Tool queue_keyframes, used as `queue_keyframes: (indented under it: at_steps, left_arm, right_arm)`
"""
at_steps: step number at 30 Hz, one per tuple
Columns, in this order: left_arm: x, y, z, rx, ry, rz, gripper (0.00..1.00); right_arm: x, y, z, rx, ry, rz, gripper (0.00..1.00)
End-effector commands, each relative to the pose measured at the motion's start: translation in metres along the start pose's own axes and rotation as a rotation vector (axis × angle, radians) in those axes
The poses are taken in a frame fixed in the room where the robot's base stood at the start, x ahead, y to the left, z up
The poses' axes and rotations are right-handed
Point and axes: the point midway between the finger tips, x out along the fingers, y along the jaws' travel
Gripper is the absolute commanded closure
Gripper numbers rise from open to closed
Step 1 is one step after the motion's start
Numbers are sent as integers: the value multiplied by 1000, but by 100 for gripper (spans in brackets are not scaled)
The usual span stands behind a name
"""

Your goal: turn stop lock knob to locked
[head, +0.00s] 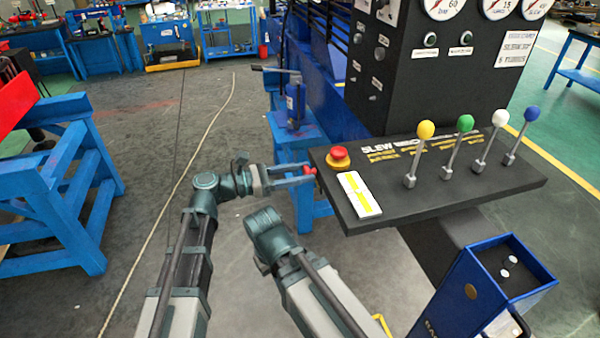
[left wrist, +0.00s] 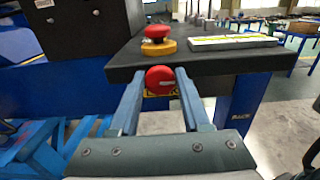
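The stop lock knob (left wrist: 160,80) is a round red knob on the front edge of the dark console (left wrist: 215,62). A pale mark on its face runs roughly sideways, to the right. In the head view the knob (head: 310,170) is a small red spot at the console's left edge. My left gripper (left wrist: 161,76) points at it, with one finger on each side of the knob. The fingers stand apart; whether they touch the knob I cannot tell. The left gripper (head: 300,176) also shows in the head view. My right gripper does not show.
A red mushroom button (head: 338,156) on a yellow base sits above the knob, beside a white and yellow label plate (head: 359,195). Several ball-topped levers (head: 418,150) stand to the right. A blue bin (head: 490,285) is at the lower right.

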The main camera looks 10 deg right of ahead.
Motion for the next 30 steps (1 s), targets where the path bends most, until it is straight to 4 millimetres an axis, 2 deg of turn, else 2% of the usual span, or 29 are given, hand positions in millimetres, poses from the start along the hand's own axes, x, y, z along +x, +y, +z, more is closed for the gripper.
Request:
queue_keyframes:
  at_steps: [1,6,17,30]
  left_arm:
    - [0,0,0,0,0,0,69]
    - [0,0,0,0,0,-1,100]
    - [0,0,0,53,0,-1,100]
    - [0,-2,-1,410,0,-1,100]
  right_arm:
    - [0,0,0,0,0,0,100]
    - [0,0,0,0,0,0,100]
    - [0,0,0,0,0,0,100]
    - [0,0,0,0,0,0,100]
